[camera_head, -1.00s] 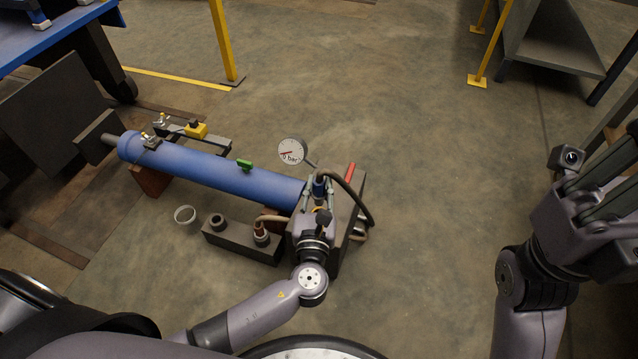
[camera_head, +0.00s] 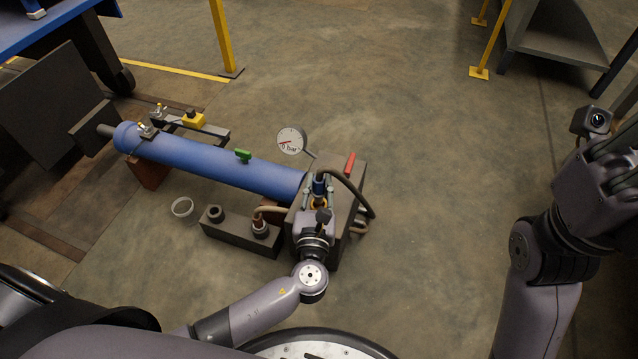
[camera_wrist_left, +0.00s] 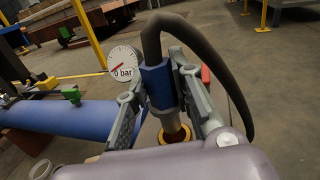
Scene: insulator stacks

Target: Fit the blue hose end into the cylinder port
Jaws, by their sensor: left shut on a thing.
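The blue hose end (camera_head: 319,185) is upright between the fingers of my left gripper (camera_head: 318,195), which is shut on it. In the left wrist view the blue hose end (camera_wrist_left: 158,86) has a dark hose looping from its top to the right. A brass-coloured ring (camera_wrist_left: 174,131) shows just below it; I cannot tell whether it is part of the hose end or of a seat. The blue cylinder (camera_head: 215,170) lies at left, with small fittings (camera_head: 148,130) near its far end. I cannot make out the port. My right gripper (camera_head: 612,160) is at the right edge, away from the cylinder.
A dark block (camera_head: 350,195) with a red lever (camera_head: 350,162) stands by my left gripper. A gauge (camera_head: 291,142) reads about 0 bar. A low block (camera_head: 232,235) holds a second, brownish hose end (camera_head: 259,224). Floor at right is clear.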

